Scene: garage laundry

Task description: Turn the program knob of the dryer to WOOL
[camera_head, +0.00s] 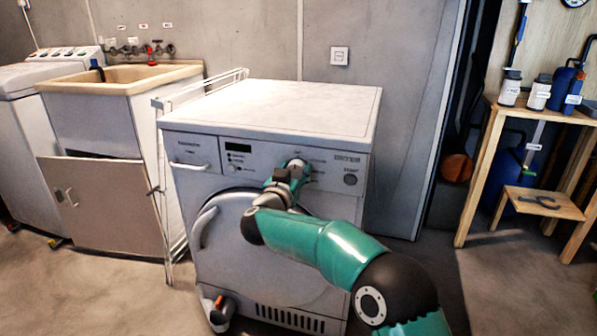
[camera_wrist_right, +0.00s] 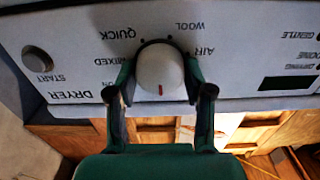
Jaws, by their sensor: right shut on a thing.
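The white dryer (camera_head: 268,255) stands in the middle of the head view, its control panel facing me. My right gripper (camera_head: 292,172) is at the panel and covers most of the knob there. In the right wrist view, the round pale program knob (camera_wrist_right: 160,66) sits between the two fingers of the right gripper (camera_wrist_right: 161,76), which is shut on it. The panel lettering is upside down in this view. The knob's red mark (camera_wrist_right: 160,89) points to the bottom of the picture. The WOOL label (camera_wrist_right: 189,26) is above right of the knob, away from the mark. My left gripper is not in view.
AIR, QUICK and MIXED labels surround the knob; another is partly hidden by a finger. The START button (camera_wrist_right: 37,60) is on the left in the wrist view. A sink (camera_head: 125,82) stands left of the dryer, a wooden shelf table (camera_head: 490,145) right. A white-and-orange object (camera_head: 217,311) lies by the dryer's foot.

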